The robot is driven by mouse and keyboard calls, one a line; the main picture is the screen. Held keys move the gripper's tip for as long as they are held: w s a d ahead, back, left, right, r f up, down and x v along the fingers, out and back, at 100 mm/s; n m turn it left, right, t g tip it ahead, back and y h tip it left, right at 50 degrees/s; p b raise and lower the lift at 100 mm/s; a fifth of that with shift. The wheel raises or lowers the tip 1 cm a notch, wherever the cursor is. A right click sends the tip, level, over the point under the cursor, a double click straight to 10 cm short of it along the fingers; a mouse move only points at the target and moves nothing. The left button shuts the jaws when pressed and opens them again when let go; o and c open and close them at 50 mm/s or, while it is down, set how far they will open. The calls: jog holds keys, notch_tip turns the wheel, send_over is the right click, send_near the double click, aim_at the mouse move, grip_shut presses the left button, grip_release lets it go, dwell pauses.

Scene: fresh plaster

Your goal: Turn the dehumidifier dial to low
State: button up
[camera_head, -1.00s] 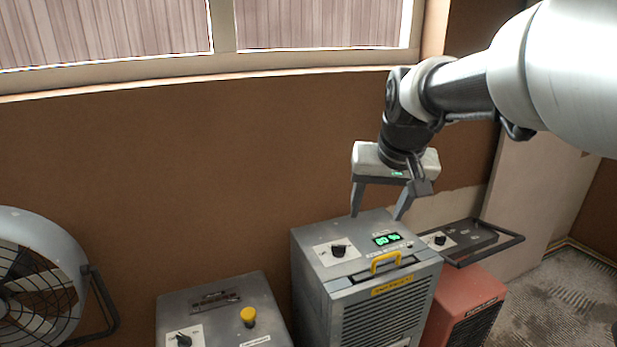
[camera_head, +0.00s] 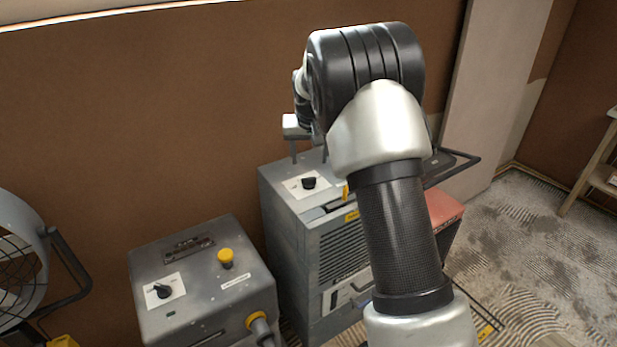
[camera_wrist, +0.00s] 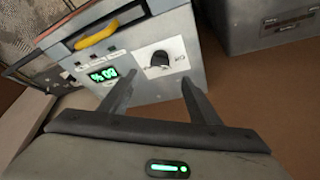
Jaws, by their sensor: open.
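The dehumidifier (camera_head: 285,215) is a grey metal box with a front grille, standing against the brown wall. Its black dial (camera_head: 309,183) sits on a white plate on the top. In the wrist view the dial (camera_wrist: 160,59) shows beside a green-lit display (camera_wrist: 103,75) and a yellow handle (camera_wrist: 96,36). My gripper (camera_wrist: 158,92) is open and empty, its two fingers spread apart, with the dial seen beyond the gap between the tips. It looks apart from the dial. In the head view my arm hides most of the gripper and the display.
A grey box (camera_head: 205,285) with a dial (camera_head: 162,290) and a yellow knob (camera_head: 226,257) stands left of the dehumidifier. A fan (camera_head: 22,255) is at the far left. A red machine (camera_head: 443,207) stands to the right, partly behind my arm. Floor at the right is open.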

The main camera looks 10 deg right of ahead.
aim_at(307, 178)
jog(key=x, duration=1.1)
jog(key=shift+f, duration=0.25)
jog(key=c, duration=1.1)
jog(key=shift+o, duration=0.2)
jog(key=shift+a+m, duration=0.1)
jog(key=shift+m, duration=0.2)
jog(key=shift+a+m+h, duration=0.15)
jog(key=shift+m+h, duration=0.35)
jog(key=shift+m, duration=0.4)
jog(key=m, duration=0.1)
jog(key=m+g+h, duration=0.1)
jog(key=m, duration=0.1)
jog(key=shift+w+a+m+b, duration=0.15)
jog(key=shift+m+b, duration=0.15)
jog(key=shift+b, duration=0.05)
jog(key=m+g, duration=0.1)
jog(key=m, duration=0.1)
jog(key=m+h, duration=0.1)
jog(key=m, duration=0.2)
jog(key=shift+w+a+m+g+p, duration=0.1)
jog(key=shift+w+m+g+p, duration=0.1)
jog(key=shift+m+g+p, duration=0.15)
